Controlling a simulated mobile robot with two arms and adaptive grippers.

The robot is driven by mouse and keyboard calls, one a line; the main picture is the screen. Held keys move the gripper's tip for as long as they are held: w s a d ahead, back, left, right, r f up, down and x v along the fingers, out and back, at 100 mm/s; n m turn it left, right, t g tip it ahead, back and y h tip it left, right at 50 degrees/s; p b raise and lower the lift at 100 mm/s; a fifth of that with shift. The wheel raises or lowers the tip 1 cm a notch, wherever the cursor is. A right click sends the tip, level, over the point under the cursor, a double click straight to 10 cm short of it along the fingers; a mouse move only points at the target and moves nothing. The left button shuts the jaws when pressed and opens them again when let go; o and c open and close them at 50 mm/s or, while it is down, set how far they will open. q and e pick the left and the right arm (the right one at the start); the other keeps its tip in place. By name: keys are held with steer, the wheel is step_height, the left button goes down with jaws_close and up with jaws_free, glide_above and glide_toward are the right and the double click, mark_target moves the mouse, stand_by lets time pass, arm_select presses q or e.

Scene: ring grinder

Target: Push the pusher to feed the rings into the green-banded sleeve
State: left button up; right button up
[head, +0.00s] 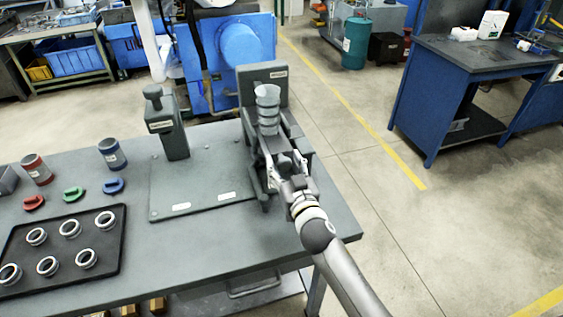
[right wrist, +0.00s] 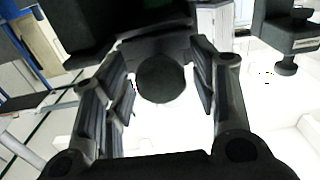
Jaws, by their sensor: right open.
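A translucent grey sleeve (head: 267,92) with dark bands stands upright on the grey ring fixture (head: 264,74) at the table's far right corner. I cannot make out a green band on it. My right gripper (head: 281,163) is at the front of this fixture, just below the sleeve. In the right wrist view a dark round knob, which looks like the pusher's end (right wrist: 161,78), sits between the open fingers, with light gaps beside it. I cannot tell whether the palm touches it. In the head view the gripper mostly hides the pusher. My left gripper is out of view.
A dark tray (head: 66,245) with several rings lies at the left. Behind it are a red-banded sleeve (head: 37,169), a blue-banded sleeve (head: 112,153), and red, green (head: 74,193) and blue holders. A grey knobbed post (head: 166,125) stands left of the fixture.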

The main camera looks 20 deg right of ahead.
steer(key=shift+s+d+p, duration=0.1)
steer(key=shift+s+p, duration=0.25)
steer(key=shift+s, duration=2.05)
steer(key=shift+w+b, duration=1.95)
steer(key=shift+w, duration=0.55)
